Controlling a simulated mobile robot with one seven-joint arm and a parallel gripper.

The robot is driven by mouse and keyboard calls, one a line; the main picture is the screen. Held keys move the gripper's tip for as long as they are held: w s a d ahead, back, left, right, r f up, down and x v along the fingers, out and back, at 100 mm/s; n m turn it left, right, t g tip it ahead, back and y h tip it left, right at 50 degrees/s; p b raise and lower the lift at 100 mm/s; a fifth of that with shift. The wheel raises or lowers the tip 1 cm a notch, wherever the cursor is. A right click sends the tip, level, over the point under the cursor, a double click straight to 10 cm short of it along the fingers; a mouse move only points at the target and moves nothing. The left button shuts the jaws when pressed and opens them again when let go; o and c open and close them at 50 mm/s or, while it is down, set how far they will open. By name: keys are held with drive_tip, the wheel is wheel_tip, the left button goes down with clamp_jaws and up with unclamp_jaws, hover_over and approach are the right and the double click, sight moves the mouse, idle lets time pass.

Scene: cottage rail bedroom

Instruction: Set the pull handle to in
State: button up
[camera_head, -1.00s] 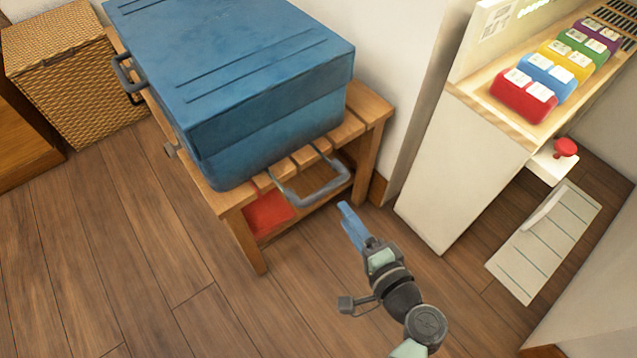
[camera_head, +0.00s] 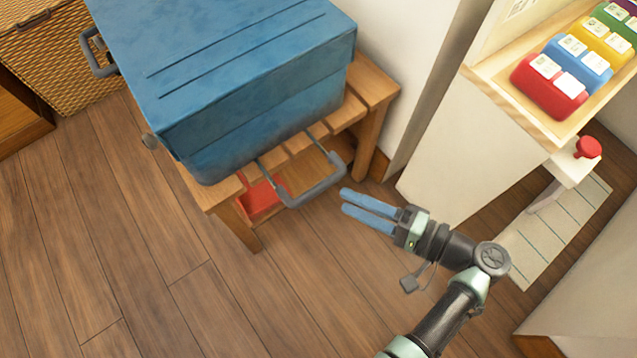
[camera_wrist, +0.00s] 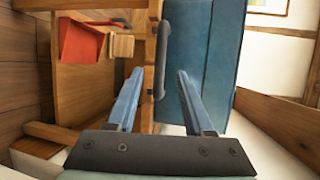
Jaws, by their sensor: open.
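The pull handle (camera_head: 318,190) is a grey U-shaped bar on thin rods. It stands out from the near end of the blue cooler box (camera_head: 215,85), with a gap between its grip and the box. My gripper (camera_head: 342,201) is open and empty, just right of the handle, its blue fingers pointing at it. In the wrist view the handle (camera_wrist: 161,55) appears upright between the fingertips of my gripper (camera_wrist: 159,74); the fingers have not closed on it. I cannot tell the exact remaining distance.
The box stands on a slatted wooden bench (camera_head: 373,85) with a red object (camera_head: 262,197) beneath. A wicker basket (camera_head: 60,60) is at the upper left. A cream cabinet (camera_head: 450,150) with coloured blocks stands right. The wooden floor in front is clear.

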sight(324, 190)
drive_tip(key=b+x, duration=0.1)
drive_tip(key=x, duration=0.6)
drive_tip(key=shift+w+a+f, duration=0.1)
drive_tip(key=shift+w+a, duration=0.15)
drive_tip(key=shift+a, duration=0.05)
clamp_jaws()
idle(1.0)
